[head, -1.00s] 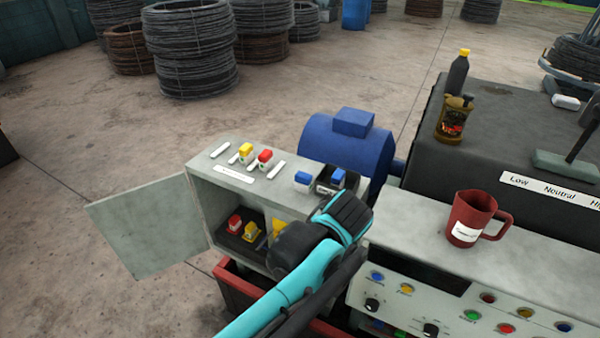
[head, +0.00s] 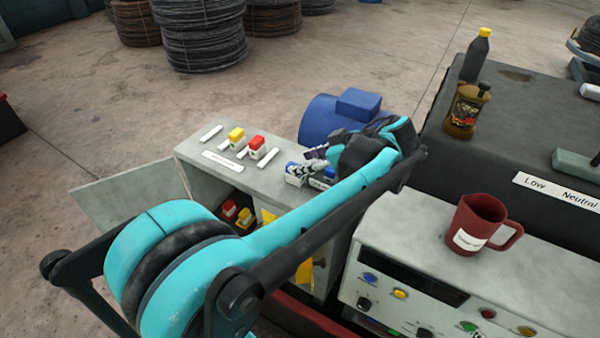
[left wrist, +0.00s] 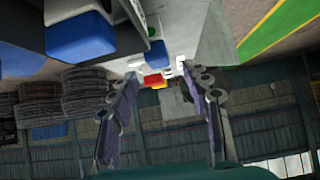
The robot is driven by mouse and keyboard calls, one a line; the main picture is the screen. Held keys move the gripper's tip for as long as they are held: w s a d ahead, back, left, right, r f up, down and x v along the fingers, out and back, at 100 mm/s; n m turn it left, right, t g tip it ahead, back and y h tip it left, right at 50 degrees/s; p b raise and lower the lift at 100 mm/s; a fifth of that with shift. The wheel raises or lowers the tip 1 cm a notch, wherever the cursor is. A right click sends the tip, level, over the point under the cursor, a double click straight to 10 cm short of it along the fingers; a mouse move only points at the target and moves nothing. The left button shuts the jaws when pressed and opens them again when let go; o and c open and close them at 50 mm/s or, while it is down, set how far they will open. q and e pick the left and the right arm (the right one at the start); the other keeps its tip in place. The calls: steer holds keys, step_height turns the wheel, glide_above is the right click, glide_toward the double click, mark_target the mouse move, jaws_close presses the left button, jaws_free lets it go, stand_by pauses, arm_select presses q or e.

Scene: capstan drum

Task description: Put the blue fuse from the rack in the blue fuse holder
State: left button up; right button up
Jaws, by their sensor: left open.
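My left gripper (head: 310,162) is open, reaching over the right end of the grey cabinet top, its fingers pointing left. A second blue piece (head: 330,172), in a dark tray, is partly hidden by the gripper. I cannot tell which is the fuse and which the holder. In the left wrist view the fingers (left wrist: 159,74) are apart, with a blue block (left wrist: 157,53) just beyond the tips. A yellow-topped (head: 236,134) and a red-topped block (head: 257,142) stand farther left.
The open cabinet (head: 195,158) holds red and yellow pieces. A blue motor (head: 318,122) stands behind it. A red mug (head: 475,222) sits on the control panel at right. Bottles (head: 467,108) stand on the dark housing. My left forearm covers the cabinet's right front.

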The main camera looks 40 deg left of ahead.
arm_select(q)
steer(key=shift+s+f, duration=0.15)
steer(key=shift+f, duration=0.05)
steer(key=shift+f+b, duration=0.15)
steer(key=shift+b, duration=0.3)
steer(key=shift+w+a+f, duration=0.2)
steer(key=shift+w+f, duration=0.15)
steer(key=shift+w, duration=0.1)
steer(key=shift+s+a+f+n+b, duration=0.15)
steer(key=shift+s+a+f+b, duration=0.05)
steer(key=shift+a+f+b, duration=0.25)
steer(key=shift+s+a+f+n+b, duration=0.2)
steer(key=shift+a+f, duration=0.1)
steer(key=shift+a, duration=0.25)
steer(key=b+x, duration=0.2)
steer(key=x, duration=0.2)
steer(key=shift+s+a+f, duration=0.1)
steer(key=shift+a+f, duration=0.2)
steer(key=shift+a, duration=0.1)
jaws_close()
